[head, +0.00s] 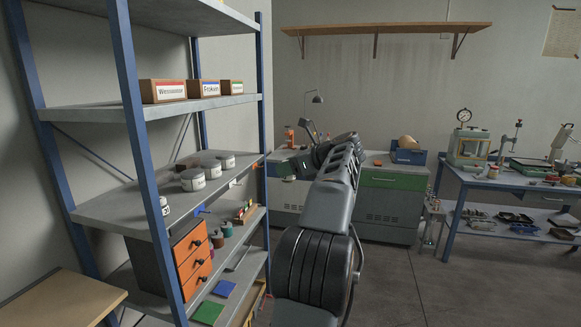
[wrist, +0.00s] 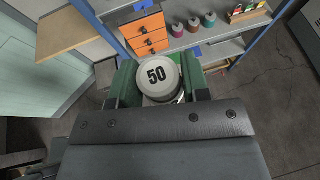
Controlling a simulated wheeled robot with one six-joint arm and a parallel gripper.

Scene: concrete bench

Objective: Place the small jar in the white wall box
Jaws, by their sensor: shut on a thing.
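The small jar (wrist: 157,76) has a white round lid marked 50. It sits between the green fingers of my gripper (wrist: 159,84) in the wrist view, which is shut on it. In the head view my gripper (head: 281,168) is at the end of the raised arm, right of the blue-posted shelf, and I cannot make out the held jar there. I cannot pick out a white wall box in either view.
The shelf rack (head: 120,203) at left holds several white-lidded jars (head: 192,180), labelled boxes (head: 163,91) and an orange drawer unit (head: 193,260). A grey cabinet (head: 393,200) with a green drawer and a blue workbench (head: 510,183) stand behind. Floor at right is clear.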

